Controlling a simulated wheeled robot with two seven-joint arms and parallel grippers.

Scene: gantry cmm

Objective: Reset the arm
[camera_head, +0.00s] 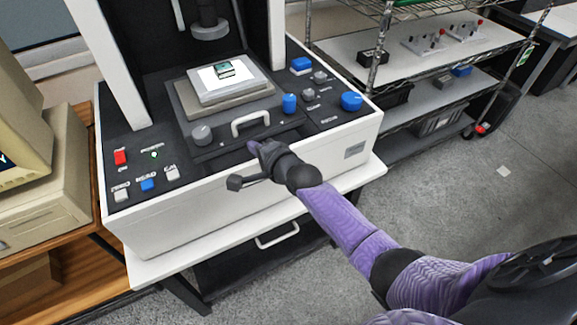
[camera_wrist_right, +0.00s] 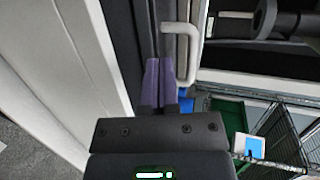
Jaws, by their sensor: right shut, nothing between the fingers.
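My right arm comes in from the lower right in the head view. Its gripper (camera_head: 252,147) is at the front edge of the machine's black panel, just below the white drawer-like handle (camera_head: 250,121). In the right wrist view the two purple fingers (camera_wrist_right: 160,80) are together with nothing between them. The white handle (camera_wrist_right: 190,50) shows close beside them, and the fingers are not around it. The measuring machine (camera_head: 240,195) has a white body. My left gripper is out of view.
A small teal block (camera_head: 223,69) sits on the machine's pale stage (camera_head: 240,88). Knobs, including a blue one (camera_head: 351,101), and buttons, including a red one (camera_head: 120,157), flank it. A wire shelf (camera_head: 450,92) stands right. Open grey floor (camera_head: 470,210) lies in front.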

